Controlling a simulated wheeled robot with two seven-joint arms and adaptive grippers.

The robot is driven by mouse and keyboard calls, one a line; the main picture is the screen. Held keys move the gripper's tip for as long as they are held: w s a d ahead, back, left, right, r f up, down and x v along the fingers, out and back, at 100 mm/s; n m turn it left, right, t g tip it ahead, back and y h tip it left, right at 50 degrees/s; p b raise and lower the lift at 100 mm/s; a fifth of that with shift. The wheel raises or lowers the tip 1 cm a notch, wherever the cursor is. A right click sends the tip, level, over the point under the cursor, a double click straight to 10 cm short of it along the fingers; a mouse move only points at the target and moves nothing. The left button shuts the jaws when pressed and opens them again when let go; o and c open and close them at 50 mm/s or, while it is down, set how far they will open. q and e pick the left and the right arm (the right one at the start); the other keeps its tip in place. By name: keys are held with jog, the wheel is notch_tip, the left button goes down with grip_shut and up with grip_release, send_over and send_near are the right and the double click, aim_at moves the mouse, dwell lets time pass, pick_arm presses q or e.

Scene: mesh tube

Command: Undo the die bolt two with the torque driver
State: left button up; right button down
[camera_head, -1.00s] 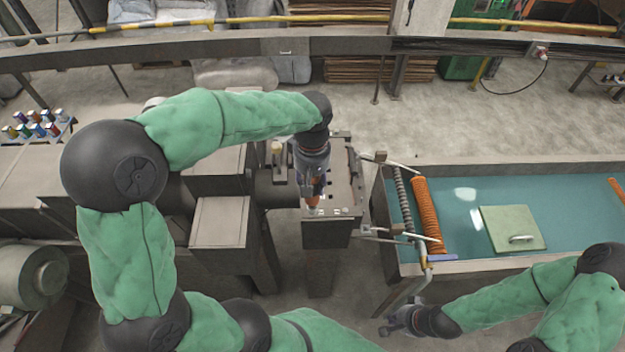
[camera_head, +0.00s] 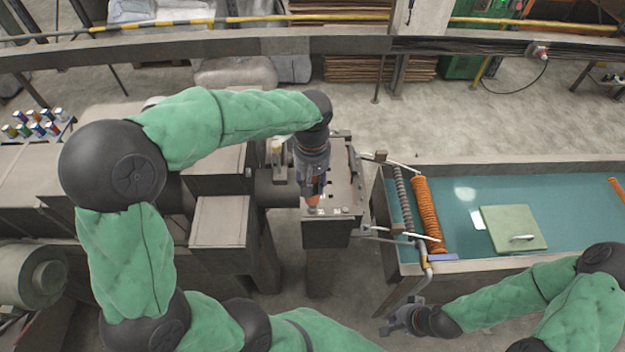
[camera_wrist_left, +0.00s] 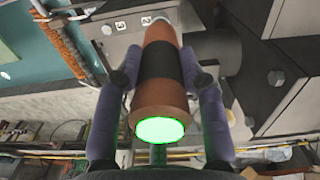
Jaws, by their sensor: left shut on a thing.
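The torque driver (camera_wrist_left: 158,75) is orange with a black band, and its rear end glows green in the left wrist view. My left gripper (camera_wrist_left: 160,82) is shut on it, with one purple-grey finger on each side. In the head view the driver (camera_head: 313,201) points down at the front part of the grey die block (camera_head: 326,238). Its tip is hidden, so I cannot tell whether it sits on a bolt. In the left wrist view, bolt heads and small number labels, 2 and 3, show on the block (camera_wrist_left: 119,47) near the driver. My right gripper (camera_head: 399,320) is open and empty, low beside the water trough.
Grey machine housings (camera_head: 220,220) lie left of the block. A rack of coloured cans (camera_head: 38,125) stands far left.

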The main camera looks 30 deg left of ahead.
pick_arm(q)
jog(key=shift+f+b, duration=0.45)
dwell(1.1)
jog(key=shift+s+d, duration=0.1)
jog(key=shift+s, duration=0.1)
dwell(0.8)
dwell(0.4)
